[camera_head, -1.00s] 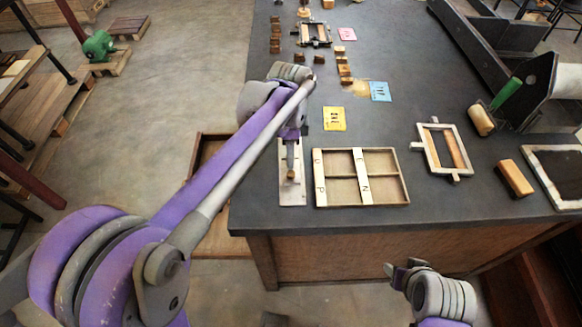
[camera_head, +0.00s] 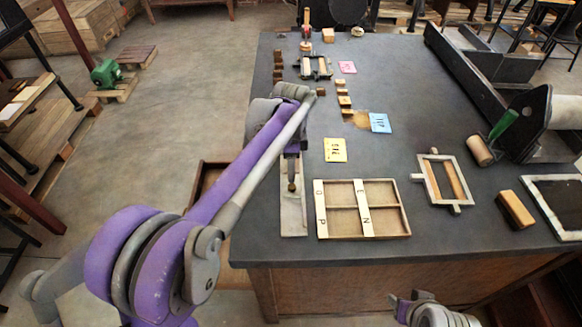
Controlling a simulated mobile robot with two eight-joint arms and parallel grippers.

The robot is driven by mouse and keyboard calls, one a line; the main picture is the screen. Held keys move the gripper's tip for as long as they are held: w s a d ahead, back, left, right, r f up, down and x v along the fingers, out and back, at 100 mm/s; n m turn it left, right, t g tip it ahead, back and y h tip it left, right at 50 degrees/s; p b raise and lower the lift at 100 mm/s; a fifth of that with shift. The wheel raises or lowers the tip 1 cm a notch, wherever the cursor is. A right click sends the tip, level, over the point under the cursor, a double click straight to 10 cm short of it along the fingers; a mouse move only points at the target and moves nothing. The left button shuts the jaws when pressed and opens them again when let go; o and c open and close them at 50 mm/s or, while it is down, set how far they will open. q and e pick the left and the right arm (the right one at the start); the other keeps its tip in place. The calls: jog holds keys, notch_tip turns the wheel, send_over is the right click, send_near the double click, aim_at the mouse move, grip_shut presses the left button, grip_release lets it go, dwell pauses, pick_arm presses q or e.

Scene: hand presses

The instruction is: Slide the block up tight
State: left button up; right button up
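My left gripper (camera_head: 291,172) points down over a long pale plate (camera_head: 294,220) near the table's front left edge. A small brown round-ended piece (camera_head: 291,187) shows at its fingertips, over the plate; I cannot tell whether the fingers grip it. The wrist hides the far end of the plate. Just right is a divided wooden frame (camera_head: 340,236) with two pale lettered strips, one at its left side (camera_head: 320,209) and one in the middle (camera_head: 363,208). My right gripper (camera_head: 403,301) is low in front of the table, partly cut off, its fingers apart and empty.
Yellow (camera_head: 335,150) and blue (camera_head: 380,123) cards and several small blocks lie beyond. The front centre strip is clear.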

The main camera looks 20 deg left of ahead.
pick_arm(q)
jog(key=shift+r, duration=0.15)
notch_tip(320, 180, up, 11)
jog(key=shift+f+p, duration=0.2)
jog(key=shift+p, duration=0.25)
pick_arm(e)
jog(key=shift+w+r, duration=0.15)
jog(key=shift+r, duration=0.4)
pick_arm(q)
notch_tip(320, 180, down, 11)
jog(key=b, duration=0.5)
pick_arm(e)
notch_tip(320, 180, down, 6)
jog(key=s, duration=0.2)
jog(key=shift+s, duration=0.35)
jog(key=shift+d, duration=0.1)
